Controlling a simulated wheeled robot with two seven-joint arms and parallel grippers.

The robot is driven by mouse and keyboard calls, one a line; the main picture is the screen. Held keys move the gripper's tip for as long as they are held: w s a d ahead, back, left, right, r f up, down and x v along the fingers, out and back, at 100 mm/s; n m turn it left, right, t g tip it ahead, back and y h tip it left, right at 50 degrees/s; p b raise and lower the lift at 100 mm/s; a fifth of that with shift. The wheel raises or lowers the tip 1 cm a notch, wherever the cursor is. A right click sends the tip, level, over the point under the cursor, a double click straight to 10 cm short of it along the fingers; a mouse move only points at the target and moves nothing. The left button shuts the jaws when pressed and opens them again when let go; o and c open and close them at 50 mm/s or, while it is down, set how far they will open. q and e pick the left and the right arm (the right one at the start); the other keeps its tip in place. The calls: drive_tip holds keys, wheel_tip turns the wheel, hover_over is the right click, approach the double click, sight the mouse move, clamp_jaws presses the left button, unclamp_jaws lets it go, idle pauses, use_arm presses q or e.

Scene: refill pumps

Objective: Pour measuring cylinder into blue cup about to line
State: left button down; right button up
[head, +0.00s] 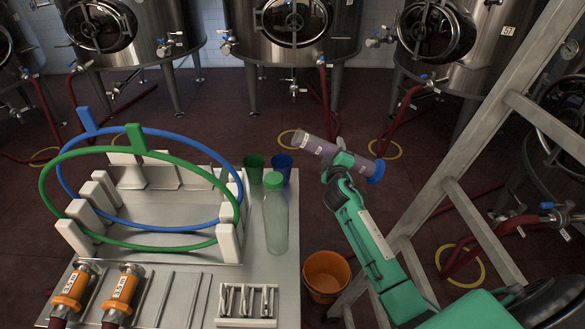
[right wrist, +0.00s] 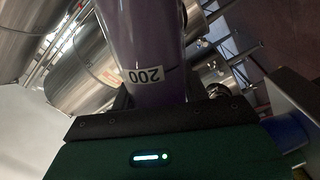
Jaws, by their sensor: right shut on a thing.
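The measuring cylinder (head: 320,148) is a clear tube with purple content and a blue base. My right gripper (head: 342,165) is shut on it and holds it strongly tilted in the air, its mouth end up-left and its blue base down-right. In the right wrist view the cylinder (right wrist: 143,45) shows purple, with a label "200". The blue cup (head: 281,165) stands at the table's back right corner, left of and below the cylinder; its inside and line cannot be made out. The cylinder's mouth is apart from the cup. My left gripper is not in view.
A green cup (head: 254,166) stands left of the blue cup. A clear bottle with a green cap (head: 275,215) stands in front of them. A rack (head: 219,183) holds large blue and green rings. An orange bucket (head: 326,274) is on the floor beside a metal ladder (head: 500,205).

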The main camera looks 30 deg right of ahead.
drive_tip(key=shift+f, duration=0.15)
drive_tip(key=shift+n, duration=0.5)
drive_tip(key=shift+w+f, duration=0.1)
drive_tip(key=shift+f, duration=0.3)
drive_tip(key=shift+a+n, duration=0.1)
drive_tip(key=shift+n, duration=0.2)
drive_tip(key=shift+a+f+b, duration=0.1)
drive_tip(key=shift+f+b, duration=0.2)
drive_tip(key=shift+b, duration=0.15)
drive_tip(key=shift+r+n+p, duration=0.7)
drive_tip(key=shift+n+p, duration=0.1)
drive_tip(key=shift+p, duration=0.1)
drive_tip(key=shift+r, duration=0.15)
idle(5.2)
